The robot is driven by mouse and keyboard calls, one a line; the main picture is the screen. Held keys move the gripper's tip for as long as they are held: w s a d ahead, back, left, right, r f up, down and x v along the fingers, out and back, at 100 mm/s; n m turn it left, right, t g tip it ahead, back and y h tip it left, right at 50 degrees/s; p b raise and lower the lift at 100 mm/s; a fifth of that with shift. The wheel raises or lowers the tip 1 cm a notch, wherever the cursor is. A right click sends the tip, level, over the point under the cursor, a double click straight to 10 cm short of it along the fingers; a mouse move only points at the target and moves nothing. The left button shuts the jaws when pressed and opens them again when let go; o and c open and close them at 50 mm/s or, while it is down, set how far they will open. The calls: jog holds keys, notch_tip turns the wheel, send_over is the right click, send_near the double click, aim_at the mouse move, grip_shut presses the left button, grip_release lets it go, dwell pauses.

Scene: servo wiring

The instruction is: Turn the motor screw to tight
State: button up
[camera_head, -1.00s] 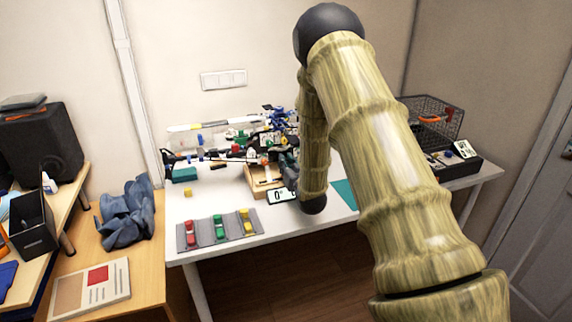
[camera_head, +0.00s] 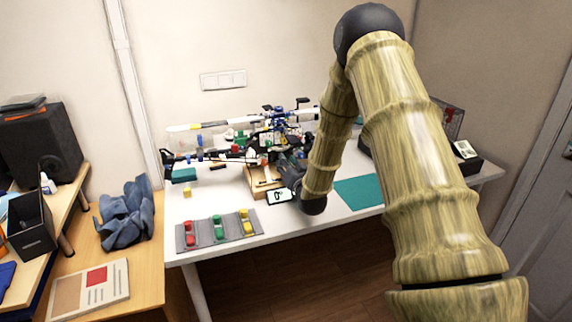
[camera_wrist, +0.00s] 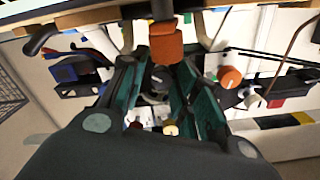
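My gripper (camera_wrist: 160,95) shows large in the wrist view, its teal-lined fingers apart with a gap between them. Between and beyond the fingers is a dark round part (camera_wrist: 158,80) with a pale mark; I cannot tell if it is the motor screw or if the fingers touch it. An orange-brown cylinder (camera_wrist: 166,45) stands just beyond the fingers, and an orange knob (camera_wrist: 230,77) is to their right. In the head view my gripper (camera_head: 286,172) is beside a wooden holder (camera_head: 262,184) and a small display reading about 0° (camera_head: 279,197). The screw is not discernible there.
A grey mat (camera_head: 205,237) with red, green and yellow parts lies at the white table's front left. A teal mat (camera_head: 358,191) lies to the right. Cluttered servo parts and wiring (camera_head: 262,138) fill the back. A black box (camera_head: 468,163) stands at the right.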

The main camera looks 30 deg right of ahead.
jog(key=shift+a, duration=0.1)
jog(key=v, duration=1.2)
jog(key=shift+w, duration=0.1)
